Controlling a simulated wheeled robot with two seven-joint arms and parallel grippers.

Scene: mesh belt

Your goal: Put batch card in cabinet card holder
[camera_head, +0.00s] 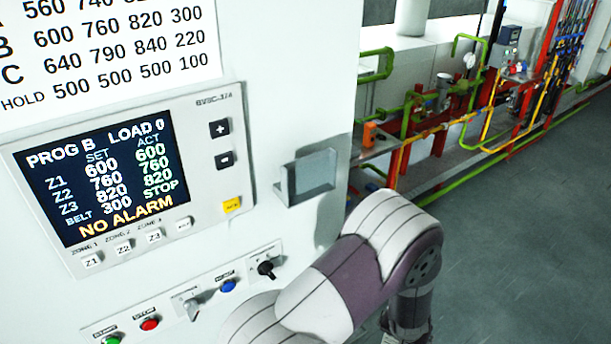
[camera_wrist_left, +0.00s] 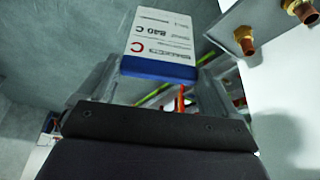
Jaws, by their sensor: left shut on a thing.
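The batch card (camera_wrist_left: 160,42) is white with a blue band along its near edge, a red C and the print "840 C". In the left wrist view my left gripper (camera_wrist_left: 158,73) is shut on it, with the blue band between the fingers. The cabinet card holder (camera_head: 310,175) is a small grey metal pocket on the white cabinet front, right of the control panel in the head view. It looks empty. One arm of mine crosses the lower middle below the holder and bends down at the right; its gripper is out of the head view. My right gripper is not seen.
The control panel (camera_head: 130,180) has a screen reading PROG B, with buttons and a selector knob (camera_head: 267,268) below it. A printed table (camera_head: 105,45) is above. Pipework (camera_head: 440,115) stands behind at right. Brass fittings (camera_wrist_left: 245,40) on a grey plate show near the card.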

